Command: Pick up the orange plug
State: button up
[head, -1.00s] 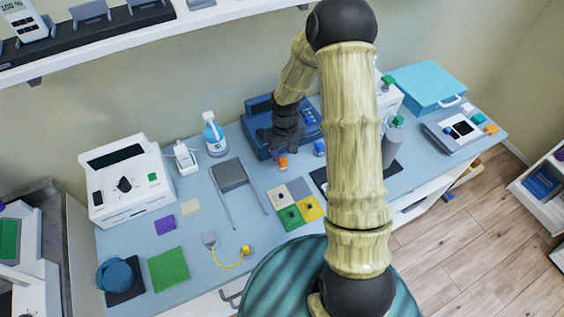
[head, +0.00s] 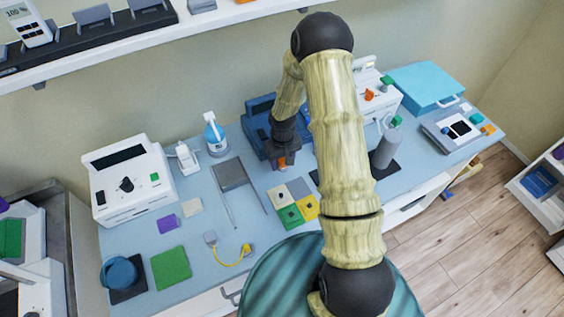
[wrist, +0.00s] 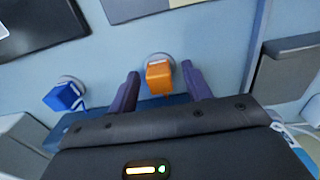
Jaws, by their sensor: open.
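The orange plug (wrist: 159,77) stands on a round pale base on the blue worktop (wrist: 210,30). In the wrist view it sits between the two open fingers of my gripper (wrist: 160,84), with a gap on each side. In the head view my gripper (head: 283,160) is lowered over the plug's place in front of the blue device (head: 258,125), and only a bit of orange shows there. My gripper is open and holds nothing.
A blue plug (wrist: 63,96) stands to the left of the orange one in the wrist view. A grey stand (head: 230,174) is left of my gripper in the head view. Coloured square tiles (head: 290,216) lie in front. A grey cylinder (head: 384,150) stands to the right.

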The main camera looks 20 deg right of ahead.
aim_at(283, 160)
jog(key=c, duration=0.9)
jog(key=shift+o, duration=0.2)
jog(key=shift+r, duration=0.1)
notch_tip(283, 160, up, 10)
jog(key=shift+f+b, duration=0.1)
jog(key=shift+b, duration=0.85)
